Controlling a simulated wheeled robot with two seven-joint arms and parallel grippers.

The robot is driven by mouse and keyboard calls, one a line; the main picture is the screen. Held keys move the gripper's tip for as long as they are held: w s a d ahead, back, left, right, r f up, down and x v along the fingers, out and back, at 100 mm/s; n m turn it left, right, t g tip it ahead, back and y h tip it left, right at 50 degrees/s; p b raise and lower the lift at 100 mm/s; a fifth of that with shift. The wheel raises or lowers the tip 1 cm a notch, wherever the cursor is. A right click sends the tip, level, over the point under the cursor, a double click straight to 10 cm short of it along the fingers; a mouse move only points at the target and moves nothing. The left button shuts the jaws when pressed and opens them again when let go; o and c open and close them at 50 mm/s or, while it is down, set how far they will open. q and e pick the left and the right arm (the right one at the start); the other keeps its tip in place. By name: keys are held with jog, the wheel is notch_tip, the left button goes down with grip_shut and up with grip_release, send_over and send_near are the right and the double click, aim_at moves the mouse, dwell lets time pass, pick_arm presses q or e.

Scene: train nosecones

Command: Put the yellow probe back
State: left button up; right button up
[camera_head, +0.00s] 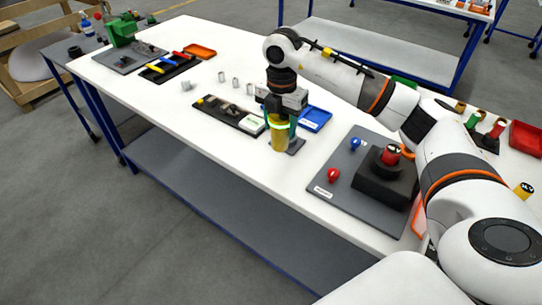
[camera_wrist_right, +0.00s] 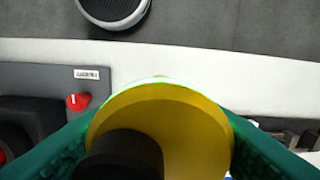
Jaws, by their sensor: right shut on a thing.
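The yellow probe (camera_head: 279,142) is a yellow cylinder in the grip of my right gripper (camera_head: 279,112). It hangs upright over the near part of the white table, beside a small dark plate (camera_head: 296,146); whether it touches anything below cannot be told. In the right wrist view the yellow round end (camera_wrist_right: 195,125) with a black knob fills the space between the green fingers (camera_wrist_right: 160,150). Another yellow piece (camera_head: 524,189) stands at the table's right end. My left gripper is not in view.
A grey board (camera_head: 340,198) with a black block, a red piece, and red and blue knobs lies to the right. A blue tray (camera_head: 315,119) is behind the gripper. A black tray (camera_head: 226,113) is left. Green and red cylinders (camera_head: 474,119) stand far right. The near-left tabletop is clear.

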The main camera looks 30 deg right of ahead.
aim_at(282, 143)
jog(key=f, duration=0.2)
jog(key=s+f+p, duration=0.1)
jog(key=f, duration=0.2)
jog(key=shift+s, duration=0.15)
jog(key=shift+f, duration=0.25)
jog(key=shift+f+p, duration=0.35)
jog(key=shift+f, duration=1.45)
jog(key=shift+w+f, duration=0.1)
jog(key=shift+w, duration=0.1)
jog(key=o, duration=0.8)
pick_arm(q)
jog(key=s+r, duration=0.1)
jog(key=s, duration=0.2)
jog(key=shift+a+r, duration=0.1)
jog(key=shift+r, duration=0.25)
pick_arm(e)
jog(key=o, duration=0.3)
